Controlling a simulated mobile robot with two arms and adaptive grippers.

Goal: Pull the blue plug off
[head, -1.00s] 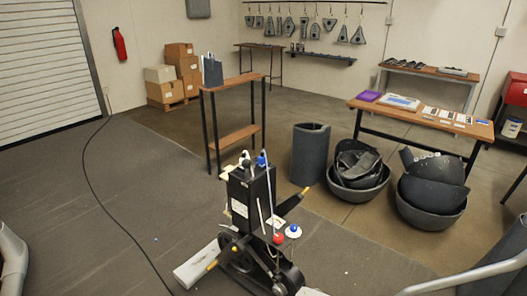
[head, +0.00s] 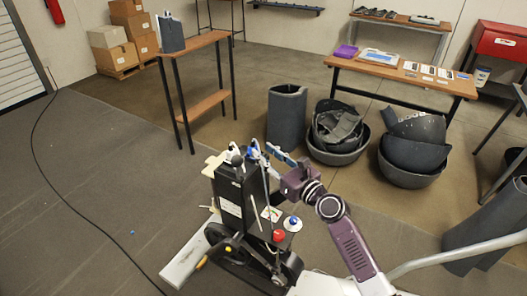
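The black upright housing (head: 229,197) of the elliptical machine stands in the lower middle of the head view. The small blue plug (head: 255,148) is at its top, right of a white-and-dark plug (head: 235,155). My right gripper (head: 268,149) reaches in from the right on its purple arm, its fingers pointing left at the blue plug. The fingertips are at or very near the plug; I cannot tell whether they touch it. The finger gap is too small to make out. My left gripper is not in view.
A red knob (head: 278,236) and a blue-and-white knob (head: 293,223) sit low on the machine's right side. Dark bowls (head: 411,172) and a grey cylinder (head: 287,116) stand behind. A narrow wooden shelf stand (head: 205,103) is at the back left. A black cable crosses the left floor.

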